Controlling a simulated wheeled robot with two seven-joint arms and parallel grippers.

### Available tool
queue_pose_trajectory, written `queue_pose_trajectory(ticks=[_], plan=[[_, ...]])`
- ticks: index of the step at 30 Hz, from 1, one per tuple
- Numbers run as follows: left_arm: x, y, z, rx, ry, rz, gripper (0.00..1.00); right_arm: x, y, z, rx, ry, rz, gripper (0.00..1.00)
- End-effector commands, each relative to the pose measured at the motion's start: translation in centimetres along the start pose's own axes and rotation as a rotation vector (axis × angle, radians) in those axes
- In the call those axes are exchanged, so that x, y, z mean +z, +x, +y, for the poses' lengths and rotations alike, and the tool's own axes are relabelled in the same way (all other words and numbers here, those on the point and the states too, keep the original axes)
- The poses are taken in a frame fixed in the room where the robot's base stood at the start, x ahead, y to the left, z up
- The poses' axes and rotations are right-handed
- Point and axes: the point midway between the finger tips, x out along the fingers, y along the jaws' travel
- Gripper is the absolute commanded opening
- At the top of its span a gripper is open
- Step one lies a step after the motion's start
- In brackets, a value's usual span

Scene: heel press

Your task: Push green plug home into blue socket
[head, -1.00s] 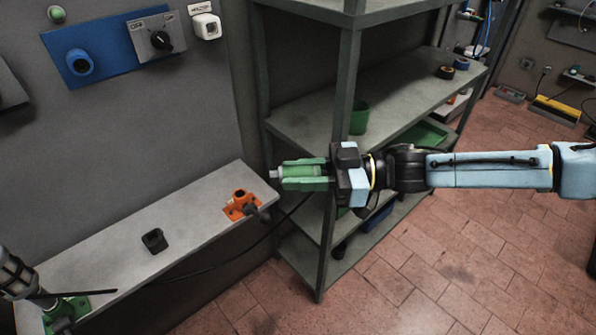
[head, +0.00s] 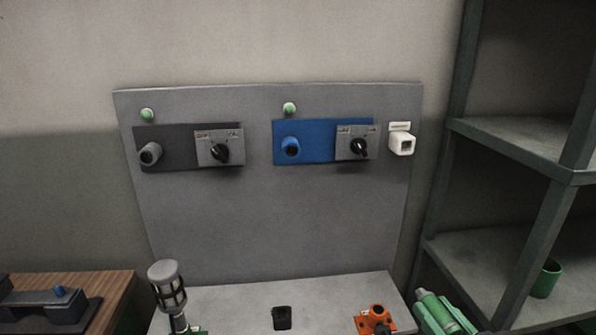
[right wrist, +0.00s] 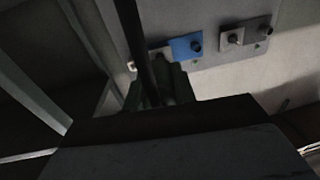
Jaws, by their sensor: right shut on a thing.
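The blue socket (head: 290,147) sticks out of a blue panel (head: 316,128) on the grey wall board. Its opening faces outward and looks empty. The blue panel also shows in the right wrist view (right wrist: 183,46). My right gripper (head: 428,303) is at the lower right of the head view, below and to the right of the socket and well apart from it. Its green fingers are shut on the pale green plug (head: 438,312), whose light tip points up and left. In the wrist view the fingers are dark and the plug is hard to make out. My left gripper is not in view.
A grey socket (head: 150,153) sits left of the blue one. Rotary switches and a white holder (head: 401,144) are on the board. The bench (head: 235,302) below carries a caged lamp (head: 167,285), a black block (head: 282,318) and an orange fixture (head: 375,319). A shelf rack (head: 510,150) stands at right.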

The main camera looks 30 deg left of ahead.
Motion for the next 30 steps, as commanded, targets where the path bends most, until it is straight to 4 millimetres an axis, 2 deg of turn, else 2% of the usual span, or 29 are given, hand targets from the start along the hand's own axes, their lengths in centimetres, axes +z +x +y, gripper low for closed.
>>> queue_pose_trajectory(ticks=[9, 15, 21, 30], plan=[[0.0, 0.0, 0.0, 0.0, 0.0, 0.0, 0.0, 3.5, -6.2, 8.7, 0.437, 0.007, -0.007, 0.0], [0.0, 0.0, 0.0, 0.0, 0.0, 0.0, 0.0, 5.3, -10.5, 12.4, 0.637, 0.001, -0.004, 0.0], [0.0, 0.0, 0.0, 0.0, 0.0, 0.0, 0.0, 6.0, -12.5, 13.8, 0.715, -0.003, -0.001, 0.0], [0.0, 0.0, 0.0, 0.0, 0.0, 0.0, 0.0, 6.0, -12.6, 13.8, 0.717, -0.003, 0.0, 0.0]])
